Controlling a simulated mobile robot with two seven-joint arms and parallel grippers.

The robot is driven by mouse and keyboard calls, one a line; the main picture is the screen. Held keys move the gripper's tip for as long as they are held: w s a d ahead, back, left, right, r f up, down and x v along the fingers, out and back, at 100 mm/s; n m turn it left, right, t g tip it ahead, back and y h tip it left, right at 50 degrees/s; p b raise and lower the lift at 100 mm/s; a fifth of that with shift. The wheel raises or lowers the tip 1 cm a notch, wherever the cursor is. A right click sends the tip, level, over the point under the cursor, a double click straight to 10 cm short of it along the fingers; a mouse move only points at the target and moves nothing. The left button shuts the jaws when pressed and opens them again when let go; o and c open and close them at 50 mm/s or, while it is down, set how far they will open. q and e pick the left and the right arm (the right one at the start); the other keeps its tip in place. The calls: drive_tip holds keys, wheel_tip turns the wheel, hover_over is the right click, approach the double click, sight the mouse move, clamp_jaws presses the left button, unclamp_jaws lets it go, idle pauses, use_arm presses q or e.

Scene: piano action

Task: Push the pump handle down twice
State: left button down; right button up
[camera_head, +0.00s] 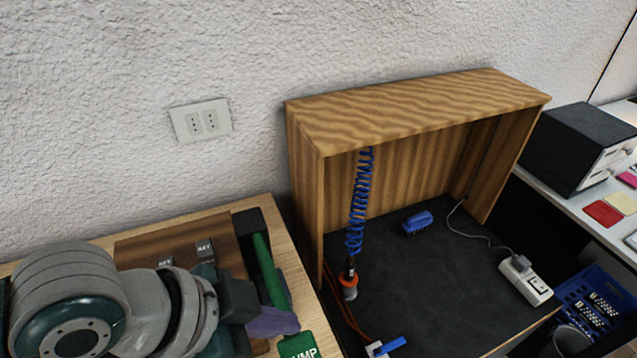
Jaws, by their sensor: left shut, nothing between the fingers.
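A green bar (268,270), which looks like the pump handle, runs from a black block (247,222) toward the front on the wooden bench at lower left. A green label (299,346) reading "UMP", its first letter cut off or covered, lies at the bench's front right. My left arm comes in from the left, over the bench. My left gripper (272,321) is shut and empty, its purplish fingers right beside the near end of the green bar. I cannot tell whether they touch. My right gripper is not in view.
A brown board with small set-type labels (205,250) lies behind my left arm. An open wooden box (420,105) stands to the right, with a blue coiled hose (359,200), a blue brush (417,223) and a power strip (525,280). A wall socket (201,121) is behind.

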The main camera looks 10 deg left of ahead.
use_arm(q)
drive_tip(key=shift+s+d, duration=0.1)
drive_tip(key=shift+s, duration=0.1)
wheel_tip(320, 180, up, 6)
drive_tip(key=w+a+p, duration=0.1)
drive_tip(key=w+p, duration=0.1)
drive_tip(key=p, duration=0.3)
drive_tip(key=shift+a, duration=0.2)
idle(0.5)
drive_tip(key=shift+w, duration=0.1)
drive_tip(key=r+p, duration=0.1)
drive_tip(key=w+r+p, duration=0.1)
drive_tip(key=r, duration=0.1)
drive_tip(key=a+r+p, duration=0.1)
drive_tip(key=shift+w+a+r, duration=0.1)
drive_tip(key=shift+w+r, duration=0.25)
idle(0.7)
